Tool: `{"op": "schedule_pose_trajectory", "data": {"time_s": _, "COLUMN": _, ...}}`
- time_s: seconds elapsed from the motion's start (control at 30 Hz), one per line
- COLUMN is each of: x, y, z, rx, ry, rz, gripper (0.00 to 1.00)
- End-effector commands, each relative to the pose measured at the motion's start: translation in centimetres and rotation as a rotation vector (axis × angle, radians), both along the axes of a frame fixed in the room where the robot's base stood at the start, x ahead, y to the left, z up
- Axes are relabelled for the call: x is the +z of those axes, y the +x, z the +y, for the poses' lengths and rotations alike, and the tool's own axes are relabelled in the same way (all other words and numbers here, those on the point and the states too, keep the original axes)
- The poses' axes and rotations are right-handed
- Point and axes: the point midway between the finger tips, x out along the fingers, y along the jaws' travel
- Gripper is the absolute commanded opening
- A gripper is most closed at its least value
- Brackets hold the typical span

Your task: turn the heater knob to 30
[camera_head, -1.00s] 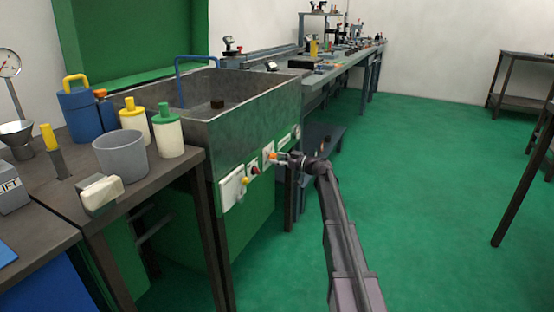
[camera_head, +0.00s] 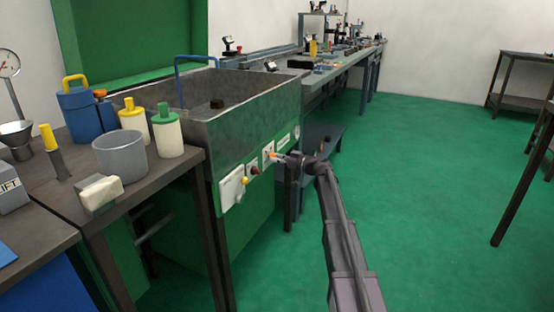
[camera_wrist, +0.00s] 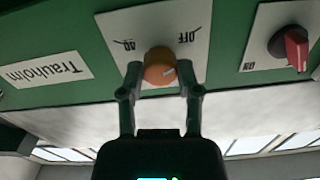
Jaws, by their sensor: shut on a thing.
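The heater knob (camera_wrist: 158,68) is orange and round, on a white dial plate (camera_wrist: 143,22) that appears upside down in the wrist view. The plate reads "OFF" on the right and what looks like "90" on the left. A pale mark on the knob's face lies toward the right in that view. My gripper (camera_wrist: 160,80) is shut on the knob, one finger on each side. In the head view the orange knob (camera_head: 269,154) is small on the green front of the metal tank, with my gripper (camera_head: 277,157) at it.
A red knob (camera_wrist: 296,48) on a white plate marked "ON" is at the right in the wrist view. The metal tank (camera_head: 240,115) stands beside a table with containers. Green floor (camera_head: 420,180) to the right is clear.

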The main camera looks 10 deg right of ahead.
Motion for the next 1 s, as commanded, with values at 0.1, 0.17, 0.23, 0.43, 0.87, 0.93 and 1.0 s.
{"op": "schedule_pose_trajectory", "data": {"time_s": 0.1, "x": 0.04, "y": 0.09, "z": 0.21, "rx": 0.003, "ry": 0.045, "rz": 0.059, "gripper": 0.0}}
{"op": "schedule_pose_trajectory", "data": {"time_s": 0.17, "x": 0.05, "y": 0.09, "z": 0.22, "rx": 0.003, "ry": 0.071, "rz": 0.095, "gripper": 0.0}}
{"op": "schedule_pose_trajectory", "data": {"time_s": 0.23, "x": 0.05, "y": 0.1, "z": 0.22, "rx": 0.003, "ry": 0.105, "rz": 0.142, "gripper": 0.0}}
{"op": "schedule_pose_trajectory", "data": {"time_s": 0.43, "x": 0.04, "y": 0.11, "z": 0.21, "rx": 0.003, "ry": 0.214, "rz": 0.292, "gripper": 0.0}}
{"op": "schedule_pose_trajectory", "data": {"time_s": 0.87, "x": 0.05, "y": 0.15, "z": 0.2, "rx": 0.002, "ry": 0.454, "rz": 0.622, "gripper": 0.0}}
{"op": "schedule_pose_trajectory", "data": {"time_s": 0.93, "x": 0.05, "y": 0.15, "z": 0.19, "rx": 0.002, "ry": 0.493, "rz": 0.675, "gripper": 0.0}}
{"op": "schedule_pose_trajectory", "data": {"time_s": 1.0, "x": 0.06, "y": 0.15, "z": 0.18, "rx": 0.002, "ry": 0.532, "rz": 0.729, "gripper": 0.0}}
